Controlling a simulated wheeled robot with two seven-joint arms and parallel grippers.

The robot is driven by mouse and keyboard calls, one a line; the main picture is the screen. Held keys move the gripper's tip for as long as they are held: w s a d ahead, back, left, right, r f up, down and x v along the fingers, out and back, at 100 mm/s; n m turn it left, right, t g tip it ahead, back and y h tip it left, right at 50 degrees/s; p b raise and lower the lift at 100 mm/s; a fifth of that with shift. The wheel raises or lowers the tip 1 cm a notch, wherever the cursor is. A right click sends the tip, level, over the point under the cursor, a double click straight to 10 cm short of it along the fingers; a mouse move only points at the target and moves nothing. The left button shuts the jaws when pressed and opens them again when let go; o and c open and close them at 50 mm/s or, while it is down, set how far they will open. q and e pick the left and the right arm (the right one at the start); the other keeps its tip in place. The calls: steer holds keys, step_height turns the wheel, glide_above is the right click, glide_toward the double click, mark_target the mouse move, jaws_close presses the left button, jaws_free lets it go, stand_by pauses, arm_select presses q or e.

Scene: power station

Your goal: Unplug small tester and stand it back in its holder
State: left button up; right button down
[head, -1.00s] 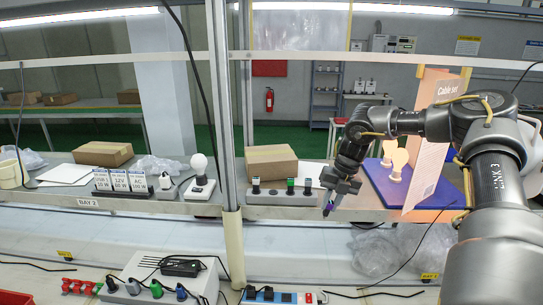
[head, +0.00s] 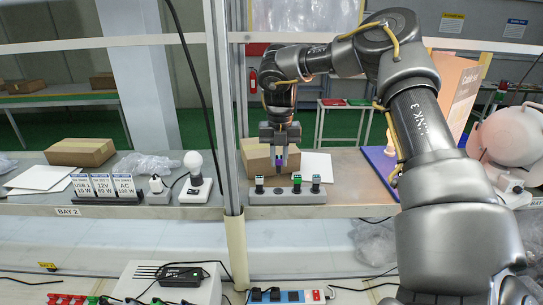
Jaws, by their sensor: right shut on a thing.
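My right gripper (head: 279,157) points down, shut on a small tester (head: 280,160), of which only a little purple and dark colour shows between the fingers. The rest of it is hidden by the fingers. The gripper is in the air in front of a cardboard box, above a long grey block (head: 287,198) on the bench that looks like the holder. Several small dark pieces, some with green or white tops, stand along this block. The held tester appears apart from the block. My left gripper is not in view.
A cardboard box (head: 257,160) stands behind the block. A grey upright post (head: 222,110) is close on the left, with a lamp on a white base (head: 196,188) beyond it. A blue mat (head: 381,163) lies to the right. A blue and white power strip (head: 285,296) is below.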

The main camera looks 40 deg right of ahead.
mark_target(279, 172)
steer(key=shift+s+d+f+b, duration=0.1)
steer(key=shift+s+f+b, duration=0.25)
steer(key=shift+s+f, duration=0.2)
steer(key=shift+w+f+b, duration=0.45)
steer(key=shift+w+f, duration=0.6)
steer(key=shift+f, duration=0.15)
steer(key=shift+s+f+b, duration=0.2)
steer(key=shift+f+b, duration=0.4)
steer(key=shift+f, duration=0.25)
steer(key=shift+s+f, duration=0.2)
steer(key=shift+s, duration=0.1)
steer(key=shift+w+f+b, duration=0.1)
steer(key=shift+f+b, duration=0.4)
steer(key=shift+b, duration=0.2)
steer(key=shift+w, duration=0.1)
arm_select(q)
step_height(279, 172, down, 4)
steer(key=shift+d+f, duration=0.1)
